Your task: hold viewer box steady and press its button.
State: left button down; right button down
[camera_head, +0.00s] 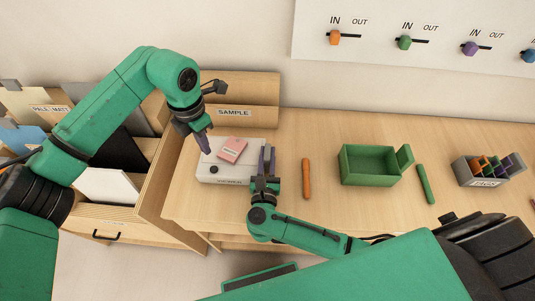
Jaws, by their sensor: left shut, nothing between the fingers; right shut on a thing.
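The viewer box (229,178) is a flat white box on the wooden table, left of centre. A pink labelled block (232,150) lies on its top. A round dark button (214,169) shows at the box's left front. My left gripper (208,151) is shut and empty, pointing down just above the box's left part, near the button; whether it touches the box I cannot tell. My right gripper (266,161) is shut on the viewer box at its right edge, and its fingers hide part of that edge.
An orange stick (306,178), an open green box (343,168) and a green stick (425,184) lie to the right. A grey tagged holder (462,173) stands further right. A wooden SAMPLE box (265,119) is behind. An open file drawer (151,206) is at left.

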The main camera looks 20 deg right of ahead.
dwell(0.8)
pick_arm(q)
jog(key=s+d+n+h, duration=0.2)
jog(key=d+h, duration=0.2)
jog(key=h, duration=0.1)
jog(key=a+n+t+h, duration=0.1)
jog(key=w+a+n+t+h, duration=0.1)
jog(key=a+n, duration=0.1)
jog(key=a+r+n+t+h, duration=0.1)
jog(key=a, duration=0.1)
jog(key=shift+w+n+t, duration=0.15)
jog(key=shift+n+t, duration=0.15)
jog(key=shift+n, duration=0.1)
send_over(211, 173)
jog(key=shift+f, duration=4.4)
jog(key=shift+f, duration=0.1)
jog(key=shift+f, duration=0.3)
